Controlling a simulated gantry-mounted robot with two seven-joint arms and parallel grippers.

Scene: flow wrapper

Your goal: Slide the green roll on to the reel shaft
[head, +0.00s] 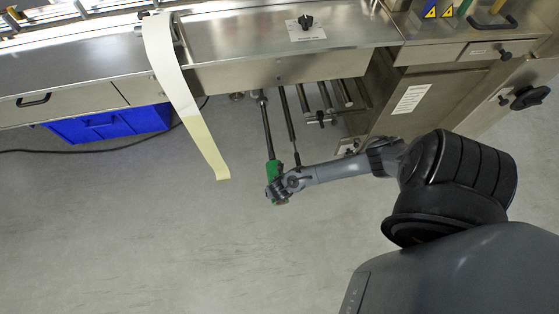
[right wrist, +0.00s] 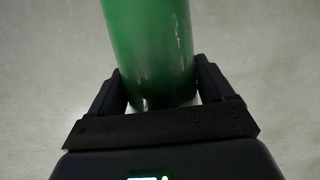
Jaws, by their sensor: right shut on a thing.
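The green roll (head: 273,168) is at the free end of a dark reel shaft (head: 266,128) that sticks out from under the machine. In the head view the shaft's end meets the roll's upper end; I cannot tell whether the roll is around the shaft or only in line with it. My right gripper (head: 277,188) is shut on the roll near its lower end. In the right wrist view the roll (right wrist: 150,45) stands between the two fingers of the gripper (right wrist: 162,98) and runs out of the top edge. My left gripper is not in view.
Other dark bars (head: 287,120) stick out beside the shaft on its right. A long cream strip (head: 185,90) hangs down to the left. A blue crate (head: 108,123) sits under the machine's counter (head: 80,68). The floor (head: 130,230) in front is clear.

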